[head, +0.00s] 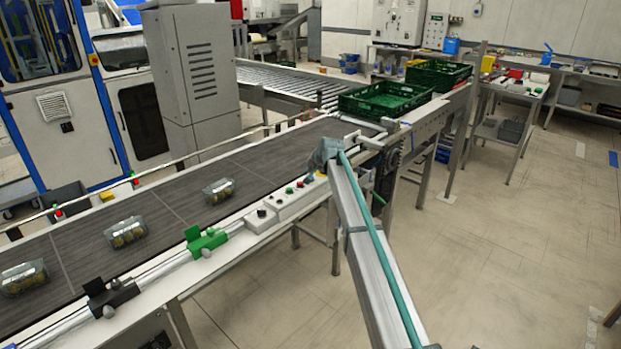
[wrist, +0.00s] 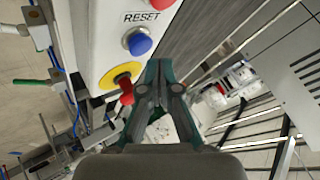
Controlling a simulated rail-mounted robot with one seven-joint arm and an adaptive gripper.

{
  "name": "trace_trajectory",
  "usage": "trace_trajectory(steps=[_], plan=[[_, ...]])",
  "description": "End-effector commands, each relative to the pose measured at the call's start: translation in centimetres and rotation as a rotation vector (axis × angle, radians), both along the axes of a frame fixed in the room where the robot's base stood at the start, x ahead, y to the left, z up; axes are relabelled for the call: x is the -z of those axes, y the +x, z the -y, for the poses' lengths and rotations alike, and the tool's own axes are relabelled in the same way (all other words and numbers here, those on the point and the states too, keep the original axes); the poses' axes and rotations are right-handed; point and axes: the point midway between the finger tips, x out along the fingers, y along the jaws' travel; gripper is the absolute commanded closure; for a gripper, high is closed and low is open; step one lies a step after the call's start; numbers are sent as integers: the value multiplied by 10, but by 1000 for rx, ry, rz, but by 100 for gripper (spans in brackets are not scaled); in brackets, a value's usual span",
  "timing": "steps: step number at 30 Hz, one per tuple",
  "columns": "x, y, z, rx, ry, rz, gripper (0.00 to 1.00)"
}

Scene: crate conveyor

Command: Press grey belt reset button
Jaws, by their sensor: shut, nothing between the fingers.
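In the wrist view a blue button (wrist: 139,43) sits beside the word RESET on a white control box (wrist: 98,45). My gripper (wrist: 158,68) is shut and empty; its fingertips show just below and right of the blue button. I cannot tell whether they touch the box. A red knob on a yellow disc (wrist: 107,77) is left of the fingers, and part of a red button (wrist: 160,3) shows at the top. In the head view my gripper (head: 325,153) is at the far end of the box row (head: 296,203) along the grey belt (head: 270,150); the blue button is not discernible there.
Clear packs of round items (head: 128,232) lie on the belt. Green (head: 207,241) and black (head: 112,296) fixtures stand on its near rail. Green crates (head: 385,102) stand beyond the belt's far end. The floor (head: 510,240) at right is clear.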

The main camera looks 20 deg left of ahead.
Motion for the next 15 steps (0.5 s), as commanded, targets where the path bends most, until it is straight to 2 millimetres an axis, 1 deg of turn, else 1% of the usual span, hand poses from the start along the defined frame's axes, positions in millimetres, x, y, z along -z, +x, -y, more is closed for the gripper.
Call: trace_trajectory(steps=[15], plan=[[-44,0,0,0,1,1,100]])
